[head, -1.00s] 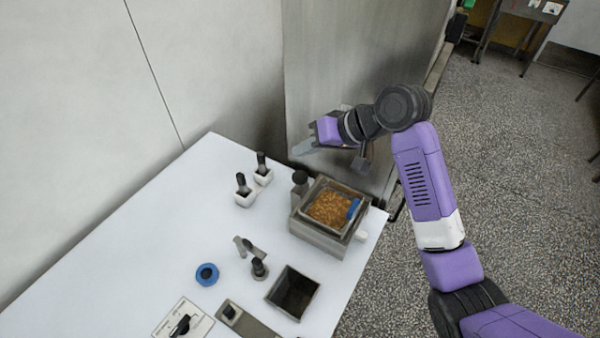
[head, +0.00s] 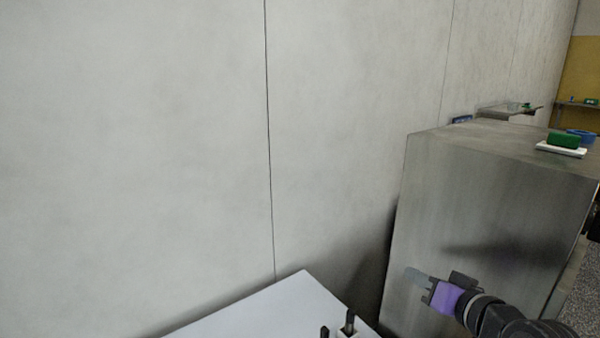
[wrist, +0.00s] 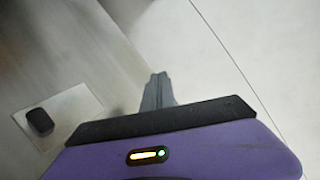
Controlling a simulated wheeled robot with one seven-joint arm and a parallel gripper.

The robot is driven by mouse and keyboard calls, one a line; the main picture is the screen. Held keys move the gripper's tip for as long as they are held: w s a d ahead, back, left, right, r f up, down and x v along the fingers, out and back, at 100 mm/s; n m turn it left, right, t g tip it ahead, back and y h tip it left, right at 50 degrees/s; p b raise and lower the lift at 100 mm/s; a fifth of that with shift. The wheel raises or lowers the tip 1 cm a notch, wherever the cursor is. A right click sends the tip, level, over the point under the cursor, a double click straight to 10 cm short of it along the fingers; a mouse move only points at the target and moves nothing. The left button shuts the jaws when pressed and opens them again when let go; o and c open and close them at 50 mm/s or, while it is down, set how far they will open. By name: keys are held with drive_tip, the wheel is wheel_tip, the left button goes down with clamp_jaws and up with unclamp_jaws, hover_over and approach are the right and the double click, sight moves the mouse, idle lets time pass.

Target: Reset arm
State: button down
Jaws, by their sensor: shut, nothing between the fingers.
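My gripper (head: 418,277) is at the lower right of the head view, in front of the side of a tall grey metal cabinet. Its fingers point left and are together with nothing between them. The purple gripper body and dark wrist joints show behind the fingers. In the wrist view the closed fingers (wrist: 158,90) point up the picture toward a pale wall. Most of my arm is below the head view's lower edge.
The grey metal cabinet (head: 480,210) stands at the right, with a green block (head: 563,140) on a white tray on top. The white table's corner (head: 290,305) shows at the bottom, with dark-handled tools (head: 349,322). The pale wall (head: 140,150) fills the left.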

drive_tip(key=s+a+f+h+b, duration=0.1)
drive_tip(key=s+f, duration=0.5)
drive_tip(key=s, duration=1)
drive_tip(key=s+a+f+n+h+b, duration=0.1)
drive_tip(key=s+f, duration=0.4)
drive_tip(key=s, duration=1.1)
drive_tip(key=s+a+f+n+h+b, duration=0.1)
drive_tip(key=s+f+b, duration=0.3)
drive_tip(key=s, duration=1.2)
wheel_tip(320, 180, down, 3)
drive_tip(key=shift+a+r+t+h+b, duration=0.2)
drive_tip(key=shift+a+t+h+b, duration=0.2)
drive_tip(key=shift+a+h, duration=0.25)
